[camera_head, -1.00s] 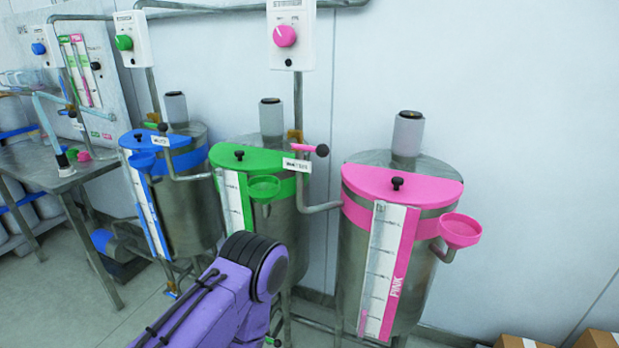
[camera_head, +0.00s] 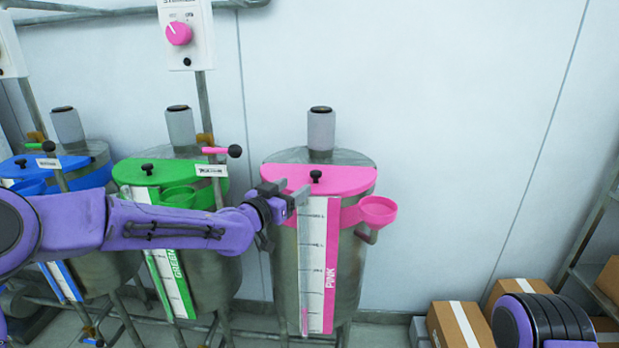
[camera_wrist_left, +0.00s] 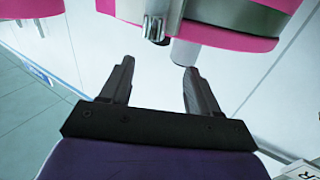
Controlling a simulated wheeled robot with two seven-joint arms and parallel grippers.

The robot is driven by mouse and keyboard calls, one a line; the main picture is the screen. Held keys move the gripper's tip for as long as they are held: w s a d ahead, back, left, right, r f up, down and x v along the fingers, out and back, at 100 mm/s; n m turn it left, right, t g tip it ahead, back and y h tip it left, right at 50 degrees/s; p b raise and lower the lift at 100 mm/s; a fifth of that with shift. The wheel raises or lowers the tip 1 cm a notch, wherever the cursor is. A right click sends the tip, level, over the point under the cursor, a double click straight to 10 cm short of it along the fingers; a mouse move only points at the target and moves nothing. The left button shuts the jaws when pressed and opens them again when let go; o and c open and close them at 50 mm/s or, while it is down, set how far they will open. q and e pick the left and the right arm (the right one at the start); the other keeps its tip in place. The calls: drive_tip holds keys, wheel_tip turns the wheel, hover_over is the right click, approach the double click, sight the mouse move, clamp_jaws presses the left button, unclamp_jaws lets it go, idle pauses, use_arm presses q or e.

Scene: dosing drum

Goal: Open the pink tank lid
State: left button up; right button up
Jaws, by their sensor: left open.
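The pink tank (camera_head: 348,270) stands upright by the wall in the head view. Its flat pink lid (camera_head: 345,180) lies closed on the front half of the top, with a small black knob (camera_head: 316,176) standing up from it. My left gripper (camera_head: 285,190) is at the lid's left front edge, left of the knob, with nothing between its fingers. It is open; both fingers also show apart in the left wrist view (camera_wrist_left: 158,70), with pink parts beyond them. Whether it touches the tank is unclear. My right gripper is out of view; only a purple arm link shows at lower right.
A pink funnel (camera_head: 378,210) sticks out at the tank's right front. The green tank (camera_head: 215,260) and blue tank (camera_head: 105,270) stand to the left, partly behind my left arm. A pink-tipped lever (camera_head: 222,150) is between tanks. Cardboard boxes (camera_head: 455,325) lie at lower right.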

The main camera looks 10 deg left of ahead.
sight(313, 176)
use_arm(q)
drive_tip(key=p+x, duration=0.2)
drive_tip(key=x, duration=0.6)
drive_tip(key=shift+w, duration=0.15)
drive_tip(key=shift+w+d+f, duration=0.15)
drive_tip(key=shift+w+d, duration=0.15)
drive_tip(key=shift+w, duration=0.1)
